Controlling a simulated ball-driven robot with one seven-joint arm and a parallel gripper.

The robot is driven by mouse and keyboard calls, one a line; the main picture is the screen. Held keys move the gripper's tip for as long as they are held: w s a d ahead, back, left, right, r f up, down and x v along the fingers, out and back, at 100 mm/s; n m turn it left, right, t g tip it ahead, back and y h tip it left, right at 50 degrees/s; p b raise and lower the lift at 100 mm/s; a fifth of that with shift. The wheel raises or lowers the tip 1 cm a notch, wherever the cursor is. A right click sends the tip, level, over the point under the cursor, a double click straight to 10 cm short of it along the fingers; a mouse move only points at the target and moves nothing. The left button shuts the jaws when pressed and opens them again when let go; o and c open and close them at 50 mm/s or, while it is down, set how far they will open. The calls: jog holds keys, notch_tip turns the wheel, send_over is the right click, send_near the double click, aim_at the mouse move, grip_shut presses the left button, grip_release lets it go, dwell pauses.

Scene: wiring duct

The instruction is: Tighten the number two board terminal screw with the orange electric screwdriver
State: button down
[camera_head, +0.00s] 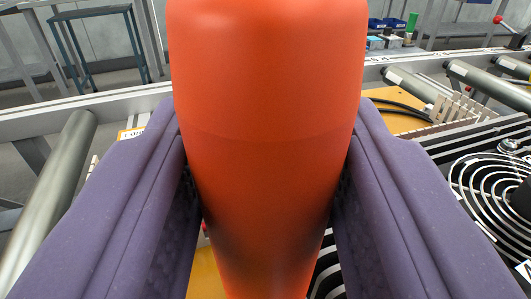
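The orange electric screwdriver (268,110) fills the middle of the view, upright, its body narrowing toward the bottom. My gripper (265,215) has its two purple padded fingers on either side of it, pressed against the orange body, so it is shut on the screwdriver. The screwdriver's tip is out of view below. The board terminal and its number two screw cannot be made out; the screwdriver and fingers hide most of what lies below.
A yellow-orange panel (400,122) with black cables and a slotted wiring duct (458,106) lies behind. A round fan grille (492,183) is at the right. Metal rollers (62,175) and a rail (85,112) flank the work. Blue bins (385,23) stand far back.

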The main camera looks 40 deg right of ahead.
jog(key=shift+f+b, duration=0.7)
jog(key=shift+f, duration=0.1)
dwell(1.0)
jog(key=shift+r+p, duration=1.15)
jog(key=shift+r, duration=1.95)
